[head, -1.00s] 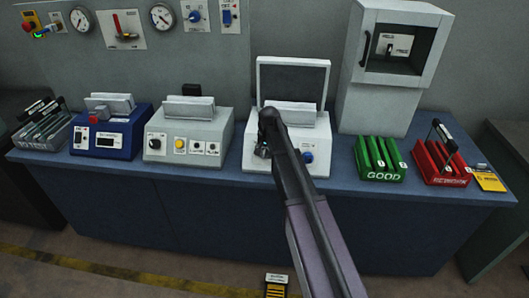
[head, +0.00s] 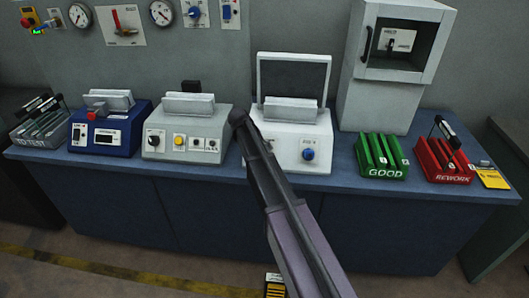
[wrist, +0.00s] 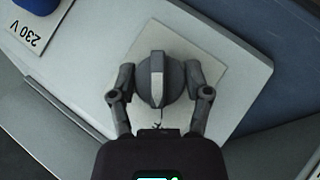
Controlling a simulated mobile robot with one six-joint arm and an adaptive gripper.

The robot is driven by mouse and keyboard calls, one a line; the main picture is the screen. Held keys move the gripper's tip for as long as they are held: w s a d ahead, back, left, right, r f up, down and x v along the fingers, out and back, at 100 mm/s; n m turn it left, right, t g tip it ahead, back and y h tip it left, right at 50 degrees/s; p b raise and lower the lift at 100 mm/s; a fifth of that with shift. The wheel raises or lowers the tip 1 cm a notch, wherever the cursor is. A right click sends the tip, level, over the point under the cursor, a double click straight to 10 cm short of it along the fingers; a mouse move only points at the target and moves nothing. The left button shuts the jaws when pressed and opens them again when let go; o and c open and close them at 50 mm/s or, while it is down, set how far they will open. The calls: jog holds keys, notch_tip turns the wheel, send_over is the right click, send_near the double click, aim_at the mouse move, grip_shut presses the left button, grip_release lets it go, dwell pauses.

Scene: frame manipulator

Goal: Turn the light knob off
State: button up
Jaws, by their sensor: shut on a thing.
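In the wrist view, a round dark grey knob (wrist: 172,86) with a raised pale pointer bar stands on a light square plate. My gripper (wrist: 160,75) has a finger on each side of it and is shut on the knob. In the head view, my arm reaches the left front of the white station (head: 288,163) with the upright dark screen. The arm hides the gripper and the held knob there.
A blue knob (head: 309,154) sits on the station's right front; a blue part and a "230 V" label (wrist: 22,32) show in the wrist view. A grey box (head: 186,147) stands left. Green GOOD (head: 383,173) and red REWORK (head: 449,178) racks stand right.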

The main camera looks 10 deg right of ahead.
dwell(0.6)
jog(key=o, duration=1.2)
jog(key=shift+c, duration=0.2)
jog(key=s+f+y, duration=0.3)
jog(key=s+y, duration=0.3)
jog(key=s, duration=2.2)
jog(key=shift+s+d+m, duration=0.2)
jog(key=shift+s+m, duration=0.15)
jog(key=shift+m, duration=0.05)
